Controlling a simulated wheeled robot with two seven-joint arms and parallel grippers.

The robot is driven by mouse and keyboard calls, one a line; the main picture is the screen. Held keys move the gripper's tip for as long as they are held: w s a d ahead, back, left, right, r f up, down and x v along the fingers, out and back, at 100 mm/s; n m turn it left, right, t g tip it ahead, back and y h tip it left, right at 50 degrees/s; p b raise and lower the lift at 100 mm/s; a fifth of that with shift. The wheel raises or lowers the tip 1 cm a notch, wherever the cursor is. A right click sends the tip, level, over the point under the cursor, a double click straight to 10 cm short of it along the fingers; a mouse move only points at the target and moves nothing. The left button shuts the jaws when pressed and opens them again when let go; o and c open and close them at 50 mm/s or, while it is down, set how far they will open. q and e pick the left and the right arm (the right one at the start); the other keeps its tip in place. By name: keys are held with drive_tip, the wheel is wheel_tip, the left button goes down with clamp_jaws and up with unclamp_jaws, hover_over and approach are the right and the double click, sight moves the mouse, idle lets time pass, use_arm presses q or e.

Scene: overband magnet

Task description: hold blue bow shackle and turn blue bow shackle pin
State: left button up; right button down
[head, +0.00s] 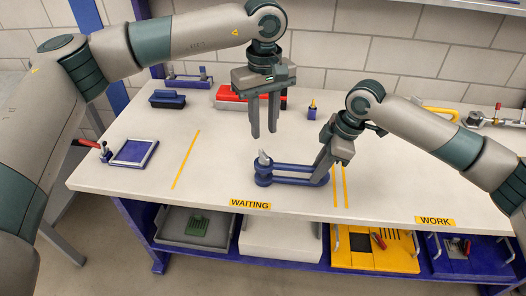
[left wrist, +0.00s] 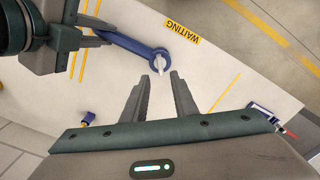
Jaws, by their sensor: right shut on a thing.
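The blue bow shackle (head: 292,181) lies on the workbench with its bow end to the right. Its pale grey pin (head: 263,159) stands up at the left end. My right gripper (head: 322,180) is shut on the bow end of the shackle. My left gripper (head: 263,136) is open and empty, pointing down above the pin end. In the left wrist view the shackle (left wrist: 128,43) and pin (left wrist: 160,64) show just beyond my open left fingers (left wrist: 161,76), with the pin roughly in line with the gap. The fingers do not touch the pin.
Yellow lines and a WAITING label (head: 250,204) mark the bench top. A red case (head: 232,98), a blue block (head: 167,100) and a small blue holder (head: 312,111) stand at the back. A blue tray (head: 134,153) lies at left. The bench left of the shackle is clear.

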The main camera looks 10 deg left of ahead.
sight(264, 153)
use_arm(q)
drive_tip(key=shift+f, duration=4.45)
clamp_jaws()
